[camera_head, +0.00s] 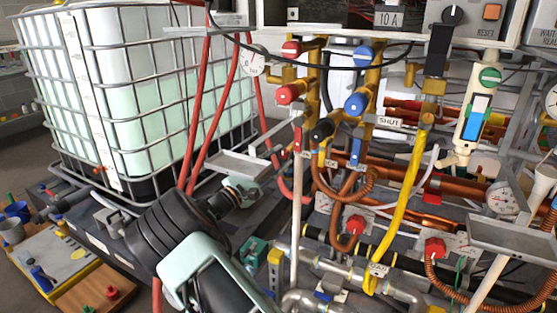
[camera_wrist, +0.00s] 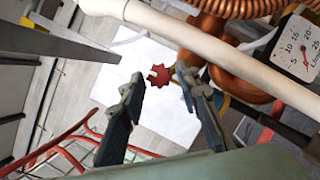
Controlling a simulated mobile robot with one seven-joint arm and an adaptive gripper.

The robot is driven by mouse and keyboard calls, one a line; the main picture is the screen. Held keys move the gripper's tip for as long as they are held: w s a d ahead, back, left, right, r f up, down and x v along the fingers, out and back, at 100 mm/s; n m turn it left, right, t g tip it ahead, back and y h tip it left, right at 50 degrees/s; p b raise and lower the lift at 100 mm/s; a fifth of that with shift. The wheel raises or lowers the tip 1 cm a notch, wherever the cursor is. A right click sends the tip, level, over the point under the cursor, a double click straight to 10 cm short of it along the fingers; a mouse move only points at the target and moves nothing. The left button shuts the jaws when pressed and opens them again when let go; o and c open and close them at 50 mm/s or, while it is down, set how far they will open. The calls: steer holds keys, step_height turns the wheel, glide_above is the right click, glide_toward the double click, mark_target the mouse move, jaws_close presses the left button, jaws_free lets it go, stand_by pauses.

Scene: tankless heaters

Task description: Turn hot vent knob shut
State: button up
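Several red knobs show in the head view: one high (camera_head: 291,48), one just below it (camera_head: 288,94), and one low on a pale plate (camera_head: 354,224). Another is at lower right (camera_head: 435,247). I cannot read a label that tells which is the hot vent knob. In the wrist view a small red knob (camera_wrist: 158,75) on a white plate (camera_wrist: 145,108) lies beyond and between my fingertips. My gripper (camera_wrist: 160,83) is open, its two dark fingers apart with nothing held. In the head view my fingers cannot be made out clearly.
A white pipe (camera_wrist: 200,41) crosses above the fingers in the wrist view, beside copper coils (camera_wrist: 235,8) and a dial gauge (camera_wrist: 298,48). A caged white tank (camera_head: 150,90) stands left; a yellow pipe (camera_head: 408,195) is right of centre.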

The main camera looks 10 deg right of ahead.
steer(key=v, duration=1.2)
steer(key=shift+a, duration=0.15)
